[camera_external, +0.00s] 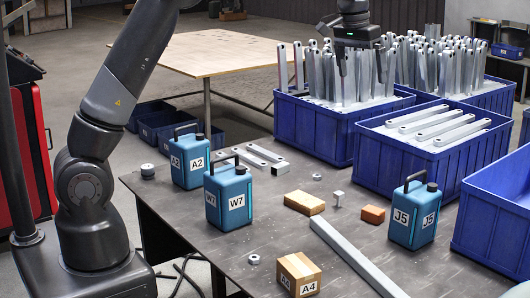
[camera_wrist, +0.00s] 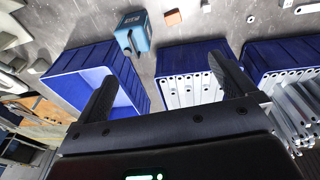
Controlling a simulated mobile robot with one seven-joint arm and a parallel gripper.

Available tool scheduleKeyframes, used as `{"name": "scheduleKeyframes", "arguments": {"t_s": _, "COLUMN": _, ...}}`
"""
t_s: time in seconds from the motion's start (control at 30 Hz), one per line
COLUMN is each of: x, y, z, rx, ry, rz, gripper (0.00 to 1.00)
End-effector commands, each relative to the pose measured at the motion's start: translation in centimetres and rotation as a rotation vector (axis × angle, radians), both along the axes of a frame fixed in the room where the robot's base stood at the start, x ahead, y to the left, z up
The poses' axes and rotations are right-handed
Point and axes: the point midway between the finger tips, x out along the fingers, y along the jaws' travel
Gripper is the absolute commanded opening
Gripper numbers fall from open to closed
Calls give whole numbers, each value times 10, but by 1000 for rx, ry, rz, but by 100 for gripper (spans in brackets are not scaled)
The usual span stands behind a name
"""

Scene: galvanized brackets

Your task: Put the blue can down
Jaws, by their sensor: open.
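Three blue cans with black handles stand upright on the dark table: A2 (camera_external: 190,158), W7 (camera_external: 229,196) and J5 (camera_external: 412,214). One blue can also shows in the wrist view (camera_wrist: 135,35), beside the blue crates; its label is too small to read. My gripper (camera_external: 362,68) is open and empty, high over the back crate of upright brackets. It is well apart from all three cans. In the wrist view my gripper (camera_wrist: 163,72) has its two fingers spread wide with nothing between them.
Blue crates of brackets (camera_external: 318,125) and flat bars (camera_external: 410,172) fill the table's back right; another crate (camera_external: 500,225) is at the right edge. Wooden blocks (camera_external: 304,202), a carton (camera_external: 298,274) and a long bar (camera_external: 352,254) lie in front. Bare table (camera_external: 385,262) shows near J5.

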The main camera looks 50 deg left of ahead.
Motion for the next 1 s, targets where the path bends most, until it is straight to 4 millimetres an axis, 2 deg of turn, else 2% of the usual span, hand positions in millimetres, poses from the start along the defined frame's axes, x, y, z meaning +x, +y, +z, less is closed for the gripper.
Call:
{"name": "scheduleKeyframes", "arguments": {"t_s": 0.03, "x": -16, "y": 11, "z": 13, "rx": -4, "ry": -15, "rz": 3, "gripper": 100}}
{"name": "scheduleKeyframes", "arguments": {"t_s": 0.2, "x": -69, "y": 38, "z": 39, "rx": -11, "ry": -61, "rz": 4, "gripper": 100}}
{"name": "scheduleKeyframes", "arguments": {"t_s": 0.47, "x": -158, "y": 73, "z": 57, "rx": -8, "ry": -136, "rz": 0, "gripper": 100}}
{"name": "scheduleKeyframes", "arguments": {"t_s": 0.77, "x": -265, "y": 101, "z": 45, "rx": 14, "ry": -220, "rz": -10, "gripper": 100}}
{"name": "scheduleKeyframes", "arguments": {"t_s": 1.0, "x": -344, "y": 116, "z": 12, "rx": 47, "ry": -288, "rz": -20, "gripper": 100}}
